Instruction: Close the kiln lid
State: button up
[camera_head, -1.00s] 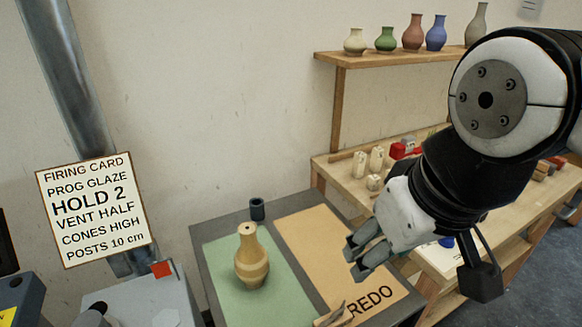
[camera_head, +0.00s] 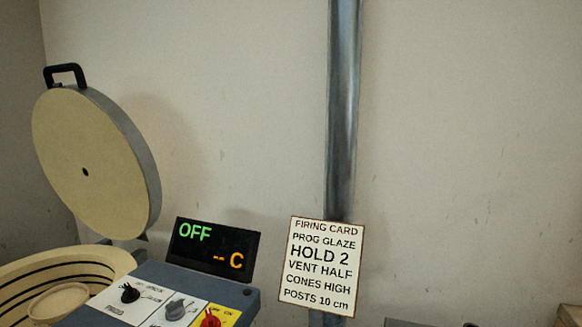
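The kiln lid (camera_head: 88,165) is a round cream disc with a grey rim, raised upright and tilted back at the left. A black handle (camera_head: 65,75) sits at its top edge, and a small dark hole shows in its face. The kiln (camera_head: 60,262) stands open below it at the lower left, with dark grooves around its cream inner wall. A round pale piece (camera_head: 58,303) shows inside, cut off by the picture's lower edge. My gripper is not in view now.
A blue-grey control box (camera_head: 150,280) with knobs and a red switch (camera_head: 210,318) stands right of the kiln. Its display (camera_head: 212,246) reads OFF. A firing card (camera_head: 321,266) hangs before a metal pipe (camera_head: 342,110).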

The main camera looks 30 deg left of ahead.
aim_at(93, 155)
jog(key=u, duration=1.95)
jog(key=j+z, duration=0.1)
jog(key=z, duration=0.55)
jog(key=i+j+z, duration=0.2)
jog(key=j, duration=0.2)
jog(key=j+z, duration=0.25)
jog(key=j, duration=0.15)
jog(key=j+z, duration=0.2)
jog(key=j, duration=0.25)
jog(key=j+z, duration=0.2)
jog(key=j, duration=1.2)
jog(key=j+z, duration=0.2)
jog(key=j, duration=1.25)
